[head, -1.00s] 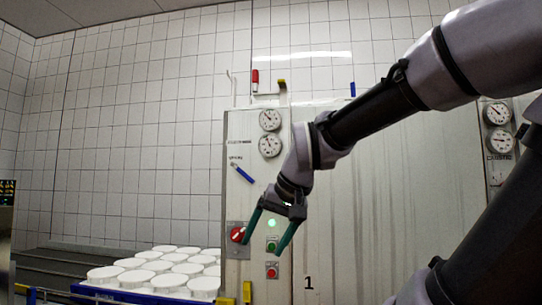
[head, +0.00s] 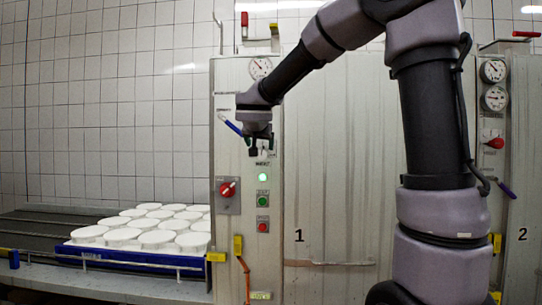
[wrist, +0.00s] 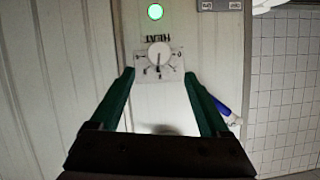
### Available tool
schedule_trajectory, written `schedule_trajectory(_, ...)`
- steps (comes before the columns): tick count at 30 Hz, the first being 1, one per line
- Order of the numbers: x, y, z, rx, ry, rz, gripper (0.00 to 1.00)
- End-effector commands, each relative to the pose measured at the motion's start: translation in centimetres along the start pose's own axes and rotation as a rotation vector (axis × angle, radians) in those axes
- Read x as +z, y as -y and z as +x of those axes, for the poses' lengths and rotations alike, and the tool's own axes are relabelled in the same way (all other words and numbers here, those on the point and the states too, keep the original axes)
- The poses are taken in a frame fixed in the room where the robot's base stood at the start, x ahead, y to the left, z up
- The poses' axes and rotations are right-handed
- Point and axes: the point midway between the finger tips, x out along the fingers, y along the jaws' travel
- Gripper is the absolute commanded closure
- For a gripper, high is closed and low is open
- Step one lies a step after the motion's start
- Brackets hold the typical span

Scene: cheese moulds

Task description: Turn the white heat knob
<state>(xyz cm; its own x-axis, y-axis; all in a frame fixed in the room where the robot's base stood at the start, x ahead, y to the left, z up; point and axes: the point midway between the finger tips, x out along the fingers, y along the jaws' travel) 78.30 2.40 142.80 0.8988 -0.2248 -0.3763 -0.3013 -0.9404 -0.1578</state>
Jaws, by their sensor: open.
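The white heat knob (wrist: 159,53) shows in the wrist view on a square scale plate with an upside-down HEAT label. It sits just beyond and between the fingertips of my gripper (wrist: 159,73), apart from them as far as I can tell. The green fingers are open and empty. In the head view my gripper (head: 259,150) is in front of the upper control panel and hides the knob there.
A lit green lamp (head: 263,177), a green button (head: 262,200) and a red button (head: 262,227) sit below. A red rotary switch (head: 228,189) is to their left. A blue-handled lever (head: 231,126) is close by. White moulds (head: 122,236) stand at left.

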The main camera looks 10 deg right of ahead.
Motion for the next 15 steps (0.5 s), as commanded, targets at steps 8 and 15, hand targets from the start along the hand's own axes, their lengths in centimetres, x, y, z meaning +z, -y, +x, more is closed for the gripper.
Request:
schedule_trajectory(8, 0.1, -0.2, 5.0, 0.005, 0.004, 0.001, 0.2)
schedule_trajectory(15, 0.0, -0.2, 8.7, 0.004, 0.002, 0.001, 0.2)
